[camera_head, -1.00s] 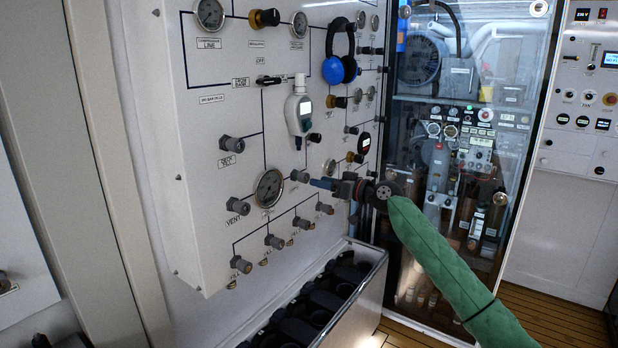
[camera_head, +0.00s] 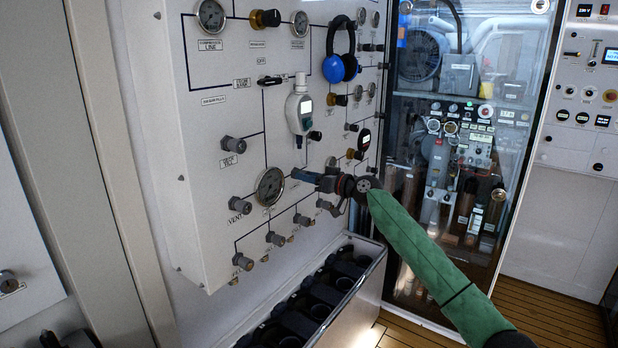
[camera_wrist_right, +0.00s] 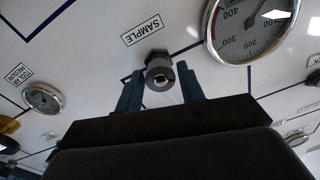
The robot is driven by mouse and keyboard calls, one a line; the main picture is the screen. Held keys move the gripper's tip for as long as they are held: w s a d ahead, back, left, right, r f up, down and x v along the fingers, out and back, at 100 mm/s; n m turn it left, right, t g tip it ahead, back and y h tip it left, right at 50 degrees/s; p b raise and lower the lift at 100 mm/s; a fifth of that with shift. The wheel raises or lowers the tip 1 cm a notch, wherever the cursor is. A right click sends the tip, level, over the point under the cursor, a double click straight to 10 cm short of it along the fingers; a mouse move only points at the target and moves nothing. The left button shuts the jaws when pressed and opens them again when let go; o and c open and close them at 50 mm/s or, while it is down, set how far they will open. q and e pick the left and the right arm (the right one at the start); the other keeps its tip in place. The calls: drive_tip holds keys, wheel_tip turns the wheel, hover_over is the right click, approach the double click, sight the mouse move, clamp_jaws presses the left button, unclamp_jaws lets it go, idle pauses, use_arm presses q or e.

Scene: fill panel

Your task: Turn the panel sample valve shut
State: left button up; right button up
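The sample valve is a small grey round knob (camera_wrist_right: 160,76) on the white panel, below its SAMPLE label (camera_wrist_right: 143,30) in the right wrist view. My right gripper (camera_wrist_right: 160,88) has its two blue fingers spread, one on each side of the knob, with narrow gaps showing. I cannot tell whether either finger touches it. In the head view my right gripper (camera_head: 306,176) reaches the panel from the right, just right of the large gauge (camera_head: 270,186), and hides the knob. My left gripper is out of view.
Other grey valve knobs, such as the vent knob (camera_head: 238,205), sit left of and below the gripper. A handheld meter (camera_head: 299,105) and blue ear defenders (camera_head: 341,66) hang above. An open bin of dark holders (camera_head: 348,283) stands below the panel.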

drive_tip(key=c, duration=0.6)
drive_tip(key=shift+m, duration=0.3)
